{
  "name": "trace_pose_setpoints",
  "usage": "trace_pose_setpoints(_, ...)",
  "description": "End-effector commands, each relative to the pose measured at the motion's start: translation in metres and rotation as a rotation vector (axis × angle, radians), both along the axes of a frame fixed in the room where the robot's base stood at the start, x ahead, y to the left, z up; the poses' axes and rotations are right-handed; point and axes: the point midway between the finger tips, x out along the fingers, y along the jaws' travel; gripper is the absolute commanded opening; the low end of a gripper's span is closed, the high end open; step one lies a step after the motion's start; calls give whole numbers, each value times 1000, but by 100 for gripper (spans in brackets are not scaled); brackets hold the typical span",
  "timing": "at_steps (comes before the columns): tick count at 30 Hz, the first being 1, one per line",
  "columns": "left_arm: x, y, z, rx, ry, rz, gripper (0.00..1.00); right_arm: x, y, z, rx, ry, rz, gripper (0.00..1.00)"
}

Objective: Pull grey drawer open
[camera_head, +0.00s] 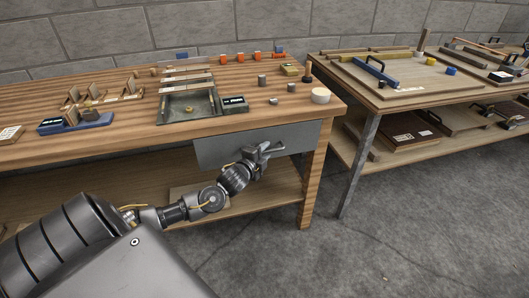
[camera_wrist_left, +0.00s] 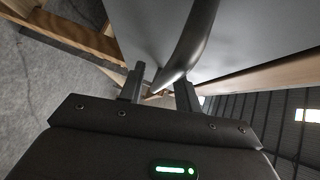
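The grey drawer (camera_head: 222,151) sits under the front edge of the left wooden bench, near its right leg. Its front looks close to the bench edge, and no drawer inside shows. My left gripper (camera_head: 268,149) is in front of the drawer's right half. In the left wrist view, the grey drawer front (camera_wrist_left: 255,30) fills the upper right, and its curved dark handle (camera_wrist_left: 191,45) runs down between the fingers of my left gripper (camera_wrist_left: 160,90). The fingers are apart with gaps beside the handle. Contact cannot be told. My right gripper is out of view.
The left bench top (camera_head: 120,90) carries a dark metal tray (camera_head: 172,116), a white round piece (camera_head: 320,96) and small blocks. A lower shelf (camera_head: 150,207) lies below the drawer. A second bench (camera_head: 340,75) stands at right. The floor (camera_head: 400,220) in front is clear.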

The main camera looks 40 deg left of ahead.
Motion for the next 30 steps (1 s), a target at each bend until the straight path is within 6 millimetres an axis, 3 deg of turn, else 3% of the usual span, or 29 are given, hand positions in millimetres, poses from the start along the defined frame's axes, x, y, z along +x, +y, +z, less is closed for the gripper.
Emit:
trace_pose_setpoints(10, 5, 1, -1, 0, 1, 0, 33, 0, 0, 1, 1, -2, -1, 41)
trace_pose_setpoints(18, 4, 1, -1, 0, 1, 1, 0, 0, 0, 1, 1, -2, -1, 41)
trace_pose_setpoints(25, 4, 5, -1, 2, 2, 2, 0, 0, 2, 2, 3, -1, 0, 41)
trace_pose_setpoints(30, 4, -5, 0, -2, 1, -4, 0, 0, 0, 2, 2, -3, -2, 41)
